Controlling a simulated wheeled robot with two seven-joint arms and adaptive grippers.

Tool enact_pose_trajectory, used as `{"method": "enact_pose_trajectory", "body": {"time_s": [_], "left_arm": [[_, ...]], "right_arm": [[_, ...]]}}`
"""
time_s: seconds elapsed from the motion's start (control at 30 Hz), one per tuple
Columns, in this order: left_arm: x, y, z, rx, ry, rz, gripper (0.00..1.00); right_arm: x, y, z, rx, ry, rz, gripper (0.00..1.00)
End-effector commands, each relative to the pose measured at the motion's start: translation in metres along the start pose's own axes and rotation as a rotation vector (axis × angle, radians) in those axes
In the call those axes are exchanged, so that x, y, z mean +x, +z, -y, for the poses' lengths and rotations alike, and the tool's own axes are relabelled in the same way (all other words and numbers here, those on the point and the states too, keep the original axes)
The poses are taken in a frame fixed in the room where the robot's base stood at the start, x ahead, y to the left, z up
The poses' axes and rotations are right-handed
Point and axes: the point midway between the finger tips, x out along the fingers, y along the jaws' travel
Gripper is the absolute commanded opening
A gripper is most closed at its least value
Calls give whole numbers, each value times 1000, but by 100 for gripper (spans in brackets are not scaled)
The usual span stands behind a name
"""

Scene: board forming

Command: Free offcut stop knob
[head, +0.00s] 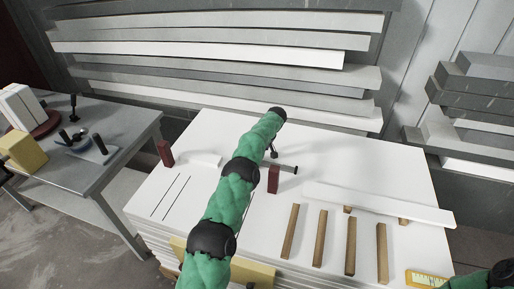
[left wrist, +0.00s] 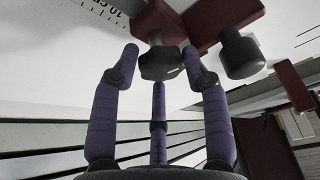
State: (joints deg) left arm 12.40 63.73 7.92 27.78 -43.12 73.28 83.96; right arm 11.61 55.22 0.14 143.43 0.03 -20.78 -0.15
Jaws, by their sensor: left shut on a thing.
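A dark faceted knob (left wrist: 161,64) sits below a dark red block (left wrist: 160,22) in the left wrist view. The purple fingers of my left gripper (left wrist: 164,58) are around it and shut on it. A second dark knob (left wrist: 240,54) is to the right, outside the fingers. In the head view my green left arm covers the gripper and the held knob. A dark red block (head: 273,180) and a dark rod (head: 285,168) show just right of that arm on the white board stack (head: 400,165). My right gripper is out of view.
Several wooden strips (head: 351,246) and a long white piece (head: 380,204) lie on the right of the stack. Another dark red block (head: 165,153) stands at its left. A grey table (head: 115,115) with tools is further left. Racked boards (head: 220,50) line the back.

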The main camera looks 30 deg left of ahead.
Motion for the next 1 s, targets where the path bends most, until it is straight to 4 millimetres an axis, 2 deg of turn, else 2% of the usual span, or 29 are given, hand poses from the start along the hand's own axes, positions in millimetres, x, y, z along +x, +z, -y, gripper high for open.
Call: {"method": "enact_pose_trajectory", "body": {"time_s": [0.03, 1.0], "left_arm": [[-7, -6, -3, -19, 8, -6, 13], [-5, -5, -2, -165, -59, -4, 13]], "right_arm": [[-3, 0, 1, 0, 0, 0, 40], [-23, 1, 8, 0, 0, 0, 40]]}}
